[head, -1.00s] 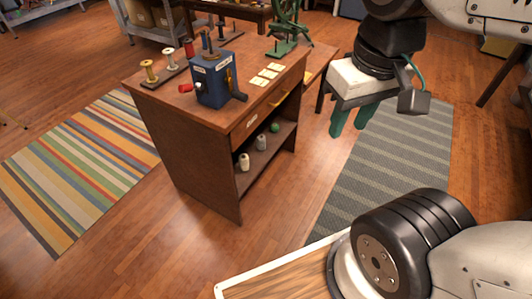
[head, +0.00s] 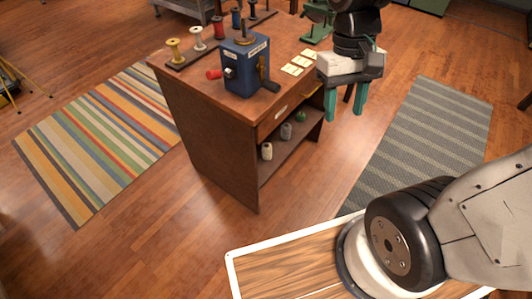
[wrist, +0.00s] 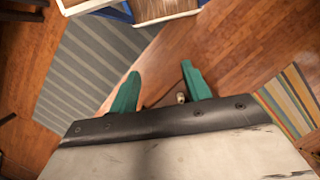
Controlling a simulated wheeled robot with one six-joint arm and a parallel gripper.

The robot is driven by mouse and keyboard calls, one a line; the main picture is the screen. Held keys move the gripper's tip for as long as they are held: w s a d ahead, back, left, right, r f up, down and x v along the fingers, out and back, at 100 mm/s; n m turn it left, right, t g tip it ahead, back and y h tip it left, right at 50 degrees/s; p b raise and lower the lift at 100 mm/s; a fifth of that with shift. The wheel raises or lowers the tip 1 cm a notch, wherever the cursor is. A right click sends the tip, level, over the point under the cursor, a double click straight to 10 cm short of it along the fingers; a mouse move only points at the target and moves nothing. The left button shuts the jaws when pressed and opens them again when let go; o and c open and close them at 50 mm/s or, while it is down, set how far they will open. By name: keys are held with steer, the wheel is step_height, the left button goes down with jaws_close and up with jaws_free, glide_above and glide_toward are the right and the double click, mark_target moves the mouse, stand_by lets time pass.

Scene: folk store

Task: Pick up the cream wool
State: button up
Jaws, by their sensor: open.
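The cream wool (head: 267,151) is a small upright spool-like roll on the low shelf of the wooden desk, at the shelf's near end. A grey roll (head: 286,131) and a green ball (head: 301,116) sit behind it on the same shelf. My gripper (head: 345,108) has two green fingers, spread apart and empty, pointing down to the right of the desk. It is apart from the wool. In the wrist view my gripper (wrist: 160,70) is open, and a small pale thing (wrist: 181,97) shows near the right finger; it may be the cream wool.
The desk (head: 215,130) carries a blue winder (head: 245,65), spools and pale cards (head: 298,65); its top overhangs the shelf. A striped rug (head: 95,140) lies left, a grey rug (head: 425,135) right. The floor before the shelf is clear.

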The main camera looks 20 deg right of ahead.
mark_target(268, 147)
steer(key=w+f, duration=1)
steer(key=f, duration=0.4)
steer(key=w+f, duration=1)
steer(key=f, duration=0.3)
steer(key=w+f+t, duration=0.2)
steer(key=f+t, duration=0.1)
steer(key=f, duration=1)
steer(key=w+a+f+n+t, duration=0.1)
steer(key=w+f+t, duration=0.2)
steer(key=f, duration=1.1)
steer(key=w+f+t, duration=0.2)
steer(key=f+t, duration=0.1)
steer(key=f, duration=1)
steer(key=w+r+t, duration=0.2)
steer(key=w, duration=0.1)
steer(key=w+a+r+t+y, duration=0.1)
steer(key=w+t, duration=0.1)
steer(key=w, duration=0.1)
steer(key=w+r+t, duration=0.2)
steer(key=w+t, duration=0.1)
steer(key=shift+w+a+r, duration=0.15)
steer(key=shift+w+r, duration=0.1)
steer(key=shift+r, duration=0.1)
steer(key=x, duration=0.7)
steer(key=shift+w+a, duration=0.1)
steer(key=shift+w, duration=0.05)
